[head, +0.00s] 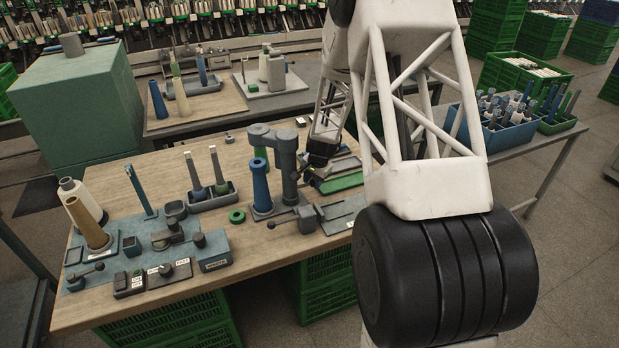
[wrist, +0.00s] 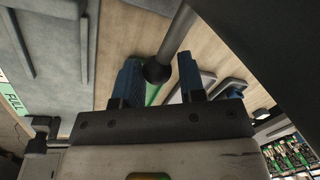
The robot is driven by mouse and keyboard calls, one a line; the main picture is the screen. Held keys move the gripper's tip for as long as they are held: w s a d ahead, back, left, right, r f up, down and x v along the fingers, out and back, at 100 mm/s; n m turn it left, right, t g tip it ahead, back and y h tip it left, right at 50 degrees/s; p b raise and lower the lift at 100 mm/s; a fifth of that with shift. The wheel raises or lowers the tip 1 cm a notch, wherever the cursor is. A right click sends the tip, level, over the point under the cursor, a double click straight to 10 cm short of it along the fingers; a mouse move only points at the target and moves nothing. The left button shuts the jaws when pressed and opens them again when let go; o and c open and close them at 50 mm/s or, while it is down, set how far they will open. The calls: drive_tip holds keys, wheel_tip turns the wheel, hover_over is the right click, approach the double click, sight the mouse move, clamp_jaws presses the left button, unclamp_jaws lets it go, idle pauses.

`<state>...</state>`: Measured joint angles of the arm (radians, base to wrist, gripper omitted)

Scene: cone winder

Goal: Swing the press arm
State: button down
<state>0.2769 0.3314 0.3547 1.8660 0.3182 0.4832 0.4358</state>
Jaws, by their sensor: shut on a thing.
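The grey press stands near the middle of the workbench, with a thick upright column (head: 289,175) and a press arm (head: 268,134) at its top reaching left. The end of the press arm is above a blue cone (head: 261,187) that stands upright on the press base. My gripper (head: 314,165) is just right of the column, at the end of my white lattice arm. In the wrist view, the blue fingers of my gripper (wrist: 160,78) are on either side of a dark ball knob (wrist: 157,71) on a grey rod (wrist: 179,32). The finger contact is partly hidden.
A small lever (head: 283,219) is in front of the column. A green-topped tray (head: 340,182) lies right of my gripper.

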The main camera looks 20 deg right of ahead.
drive_tip(key=s+m, duration=0.2)
drive_tip(key=m, duration=0.1)
drive_tip(key=s+m, duration=0.1)
drive_tip(key=shift+s+a+h, duration=0.25)
drive_tip(key=shift+a+h, duration=0.15)
drive_tip(key=m, duration=0.1)
drive_tip(key=s+a+m, duration=0.1)
drive_tip(key=shift+s+m, duration=0.25)
drive_tip(key=shift+m, duration=0.15)
drive_tip(key=shift+s+a+m+h, duration=0.45)
drive_tip(key=shift+s+m, duration=0.1)
drive_tip(key=shift+m, duration=0.45)
drive_tip(key=shift+a, duration=0.1)
drive_tip(key=c, duration=0.8)
unclamp_jaws()
drive_tip(key=shift+o, duration=0.2)
drive_tip(key=shift+r, duration=0.2)
drive_tip(key=shift+s+r, duration=0.2)
drive_tip(key=shift+r, duration=0.65)
drive_tip(key=shift+s+a+r, duration=0.1)
drive_tip(key=shift+s+r, duration=0.1)
drive_tip(key=shift+r, duration=0.75)
drive_tip(key=shift+s+d+r, duration=0.1)
drive_tip(key=shift+s+r, duration=0.1)
drive_tip(key=shift+r, duration=0.7)
drive_tip(key=shift+s+a+r, duration=0.1)
drive_tip(key=shift+s+r, duration=0.1)
drive_tip(key=shift+r, duration=0.75)
